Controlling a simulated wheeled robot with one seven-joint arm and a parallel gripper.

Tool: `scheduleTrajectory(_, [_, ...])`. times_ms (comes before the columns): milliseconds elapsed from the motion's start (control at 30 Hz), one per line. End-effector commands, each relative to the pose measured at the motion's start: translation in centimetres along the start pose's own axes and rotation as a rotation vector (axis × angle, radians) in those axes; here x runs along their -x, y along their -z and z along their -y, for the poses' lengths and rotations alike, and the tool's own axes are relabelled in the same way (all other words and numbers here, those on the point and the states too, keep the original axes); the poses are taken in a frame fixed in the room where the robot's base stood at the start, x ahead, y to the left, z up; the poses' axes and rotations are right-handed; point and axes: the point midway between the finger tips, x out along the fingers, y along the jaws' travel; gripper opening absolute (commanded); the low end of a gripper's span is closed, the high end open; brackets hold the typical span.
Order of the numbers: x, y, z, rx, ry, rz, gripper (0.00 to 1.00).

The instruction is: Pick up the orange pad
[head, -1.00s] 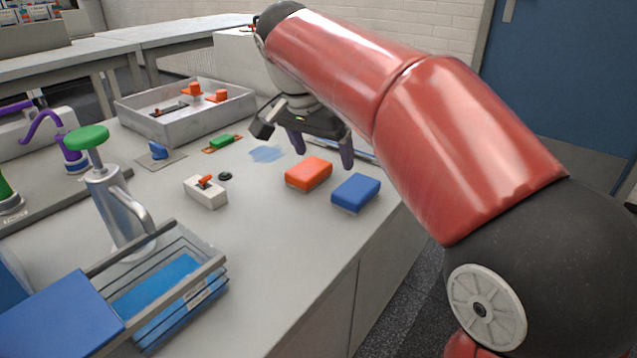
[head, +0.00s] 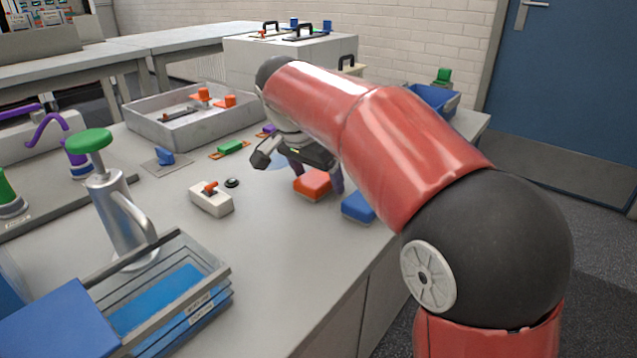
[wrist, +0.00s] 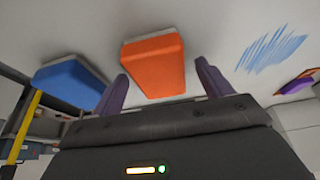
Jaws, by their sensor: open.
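The orange pad (head: 313,184) is a block with an orange top and a pale underside, lying on the light grey bench. In the wrist view the orange pad (wrist: 154,66) sits ahead of and between my two purple fingers. My gripper (head: 315,178) is open and empty, with its fingers at the far side of the pad in the head view. In the wrist view my gripper (wrist: 162,88) shows one finger to each side of the pad's near end. I cannot tell whether the fingers touch it.
A blue pad (head: 357,207) lies close beside the orange one, near the bench edge. A white switch box (head: 211,200) and a black button (head: 232,183) stand to the left. A grey tray (head: 165,130) is behind. A blue smear (wrist: 272,50) marks the bench.

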Motion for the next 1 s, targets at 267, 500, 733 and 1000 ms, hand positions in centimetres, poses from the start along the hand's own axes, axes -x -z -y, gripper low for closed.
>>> scheduleTrajectory(267, [0.1,0.0,0.0,0.000,0.000,0.000,0.52])
scheduleTrajectory(500, [0.1,0.0,0.0,0.000,0.001,-0.001,0.28])
scheduleTrajectory(733, [0.2,0.1,0.0,0.000,0.001,-0.001,0.28])
scheduleTrajectory(1000, [3.0,1.2,0.1,-0.001,0.004,-0.002,0.28])
